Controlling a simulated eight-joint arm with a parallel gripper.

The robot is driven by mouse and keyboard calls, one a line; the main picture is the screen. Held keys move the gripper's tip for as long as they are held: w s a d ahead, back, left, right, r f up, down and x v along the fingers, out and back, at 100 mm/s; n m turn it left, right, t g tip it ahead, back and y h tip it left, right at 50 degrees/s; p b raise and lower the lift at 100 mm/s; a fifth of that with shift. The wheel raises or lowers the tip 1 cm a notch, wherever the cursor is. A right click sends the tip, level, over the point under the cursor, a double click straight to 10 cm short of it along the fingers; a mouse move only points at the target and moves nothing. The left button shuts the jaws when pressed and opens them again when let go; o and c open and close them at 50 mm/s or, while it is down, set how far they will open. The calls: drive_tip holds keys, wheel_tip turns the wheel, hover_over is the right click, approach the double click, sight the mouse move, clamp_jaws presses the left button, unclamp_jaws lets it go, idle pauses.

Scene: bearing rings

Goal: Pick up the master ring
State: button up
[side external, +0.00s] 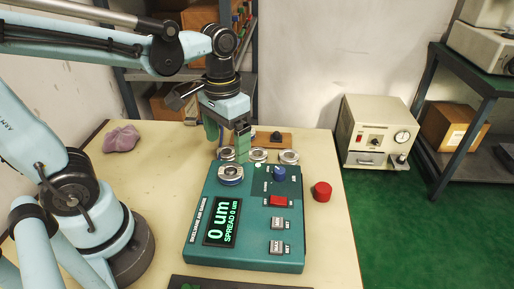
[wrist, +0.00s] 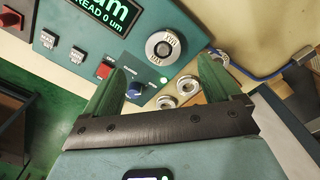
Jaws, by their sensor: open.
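A silver ring with dark lettering (wrist: 163,48) sits on the round seat of the teal air gauge (side external: 204,262); it also shows in the side view (side external: 231,173). Several plain silver rings lie behind the gauge, among them a middle one (side external: 258,155) and a right one (side external: 289,156). Two show clearly in the wrist view (wrist: 187,85) (wrist: 166,102). I cannot tell for sure which ring is the master. My gripper (side external: 228,143) has green fingers spread apart, pointing down above the row of rings, just behind the gauge. Nothing is between its fingers (wrist: 161,64).
The gauge has a blue knob (side external: 279,174), a red button (side external: 279,201) and a display reading 0 um. A red cylinder (side external: 322,191) stands right of it. A wooden board (side external: 283,144) lies behind. A purple cloth (side external: 121,138) lies left; the table between is clear.

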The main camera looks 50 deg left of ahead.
sight(231, 169)
drive_tip(key=shift+f, duration=1.45)
drive_tip(key=f, duration=0.3)
drive_tip(key=shift+w+a+f, duration=0.15)
drive_tip(key=shift+w+a, duration=0.05)
drive_tip(key=shift+w, duration=0.15)
drive_tip(key=shift+f, duration=0.9)
drive_tip(key=c, duration=1.5)
drive_tip(key=shift+r, duration=0.2)
